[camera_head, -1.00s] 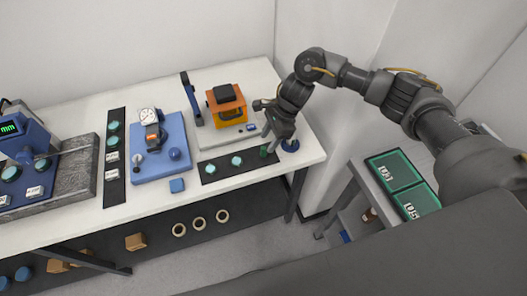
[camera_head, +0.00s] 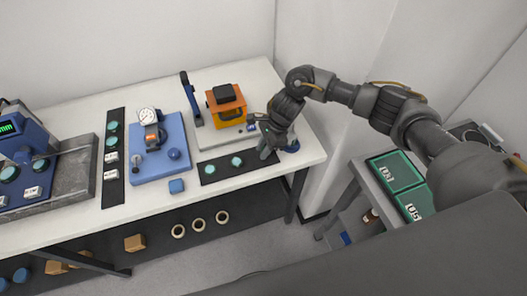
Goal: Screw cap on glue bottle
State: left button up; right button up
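My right gripper (camera_head: 266,152) points down over the right end of the black strip (camera_head: 222,172), near the table's front right corner. Its fingers are small and dark, and I cannot tell whether they are open or hold anything. I cannot make out a separate cap. My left gripper is not in view.
Two teal discs (camera_head: 237,161) show on the black strip. An orange device (camera_head: 226,105) on a pale base and a blue plate (camera_head: 160,150) with a dial gauge stand to the left. Green trays (camera_head: 396,172) lie on a lower side table at the right.

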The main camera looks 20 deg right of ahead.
grip_shut()
jog(key=shift+r+b, duration=0.25)
jog(key=shift+b, duration=0.15)
notch_tip(320, 180, up, 2)
jog(key=shift+r+b, duration=0.1)
jog(key=shift+b, duration=1.15)
jog(key=s+a+r+b, duration=0.2)
jog(key=s+r+b, duration=0.1)
jog(key=s+r, duration=0.7)
jog(key=s, duration=0.3)
jog(key=shift+s+a+r+b, duration=0.15)
jog(key=shift+s+a+b, duration=0.2)
jog(key=shift+s+a, duration=0.05)
